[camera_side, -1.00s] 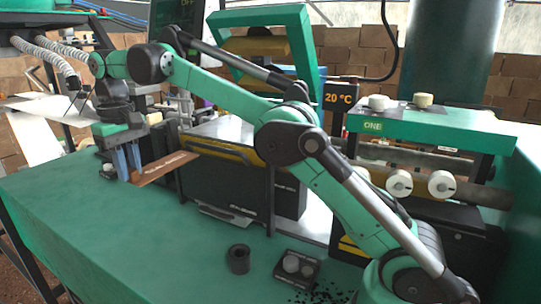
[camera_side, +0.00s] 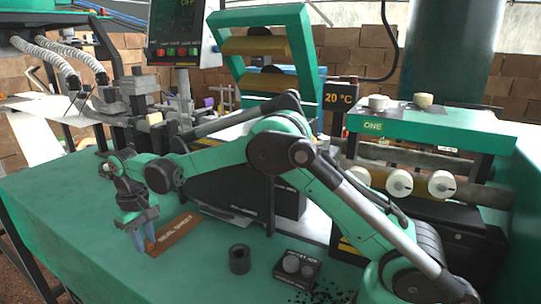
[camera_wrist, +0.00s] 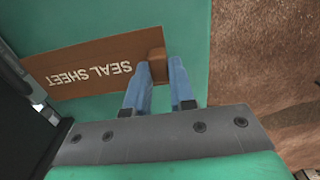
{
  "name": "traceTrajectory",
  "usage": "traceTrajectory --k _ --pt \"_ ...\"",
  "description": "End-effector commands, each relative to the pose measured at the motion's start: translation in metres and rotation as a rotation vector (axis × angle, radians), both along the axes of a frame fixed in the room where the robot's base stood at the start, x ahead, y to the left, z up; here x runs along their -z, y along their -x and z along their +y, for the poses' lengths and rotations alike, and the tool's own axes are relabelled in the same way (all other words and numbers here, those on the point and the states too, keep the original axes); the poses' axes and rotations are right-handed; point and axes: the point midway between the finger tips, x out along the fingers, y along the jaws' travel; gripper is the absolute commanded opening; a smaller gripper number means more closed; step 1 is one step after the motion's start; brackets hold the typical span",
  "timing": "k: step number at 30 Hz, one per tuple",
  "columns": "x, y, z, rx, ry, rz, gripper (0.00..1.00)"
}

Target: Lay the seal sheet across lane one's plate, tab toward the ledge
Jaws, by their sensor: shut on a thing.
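The seal sheet (camera_side: 176,234) is a brown strip with white "SEAL SHEET" lettering, low over the green bench at the left front. I cannot tell if it touches the bench. It also shows in the wrist view (camera_wrist: 85,66), with a small brown tab (camera_wrist: 156,62) at its right end. My gripper (camera_side: 146,247) is shut on the tab end; in the wrist view the blue fingers (camera_wrist: 161,70) stand at the tab. A green unit labelled "ONE" (camera_side: 400,128) stands at the right. I cannot make out which surface is lane one's plate or the ledge.
A black ring (camera_side: 239,259) and a small dark box with round tops (camera_side: 298,268) stand on the bench (camera_side: 90,215) in front. An open press lid (camera_side: 262,50) stands behind my arm. A "20 °C" display (camera_side: 337,96) is beside it. The left bench is clear.

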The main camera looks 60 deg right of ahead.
Motion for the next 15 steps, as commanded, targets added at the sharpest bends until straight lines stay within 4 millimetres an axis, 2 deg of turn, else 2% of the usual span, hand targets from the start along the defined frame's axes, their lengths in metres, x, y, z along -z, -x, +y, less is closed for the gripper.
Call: traceTrajectory --k 9,15 --pt "0.039 0.0 0.0 0.0 0.0 0.0 0.0" --pt "0.041 0.0 0.0 0.0 0.0 0.0 0.0"
